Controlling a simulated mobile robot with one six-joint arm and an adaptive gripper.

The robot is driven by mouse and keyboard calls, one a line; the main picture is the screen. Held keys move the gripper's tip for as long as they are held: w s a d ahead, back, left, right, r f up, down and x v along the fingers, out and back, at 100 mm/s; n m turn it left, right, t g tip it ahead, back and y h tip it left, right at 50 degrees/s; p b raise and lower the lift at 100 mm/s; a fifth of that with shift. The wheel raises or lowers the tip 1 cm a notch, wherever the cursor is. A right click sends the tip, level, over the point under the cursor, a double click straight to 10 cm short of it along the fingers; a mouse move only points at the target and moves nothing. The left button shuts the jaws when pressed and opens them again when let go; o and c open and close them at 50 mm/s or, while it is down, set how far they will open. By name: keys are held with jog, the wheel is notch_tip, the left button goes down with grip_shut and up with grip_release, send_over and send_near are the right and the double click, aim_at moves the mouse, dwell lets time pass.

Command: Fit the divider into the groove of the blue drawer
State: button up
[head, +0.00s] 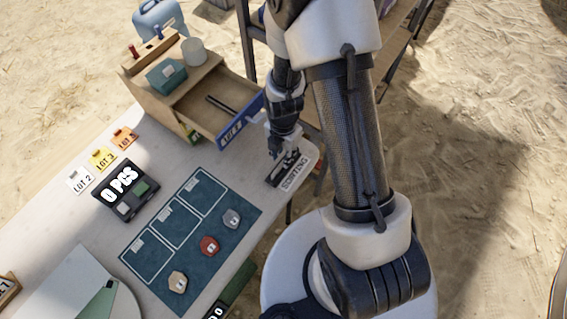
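The blue-fronted drawer (241,122) stands pulled out from a wooden cabinet (150,85) at upper centre. A short dark strip (220,105) shows on the drawer's floor; I cannot tell whether it is the groove or a piece lying there. My gripper (275,152) points down just right of the drawer front, above the table's right edge. Below it is a pale holder marked "SORTING" (297,174) with dark parts on it. I cannot make out a divider for certain. The fingertips are small and partly hidden by my arm, so their opening is unclear.
A teal box (166,75) and a white cup (194,51) stand on the cabinet. Bare tabletop lies between mat and drawer.

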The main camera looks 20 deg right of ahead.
jog(key=f, duration=0.2)
jog(key=f+b, duration=0.1)
jog(key=shift+d+f, duration=0.2)
jog(key=shift+f, duration=0.2)
jog(key=shift+r, duration=0.1)
jog(key=shift+c, duration=0.4)
grip_shut()
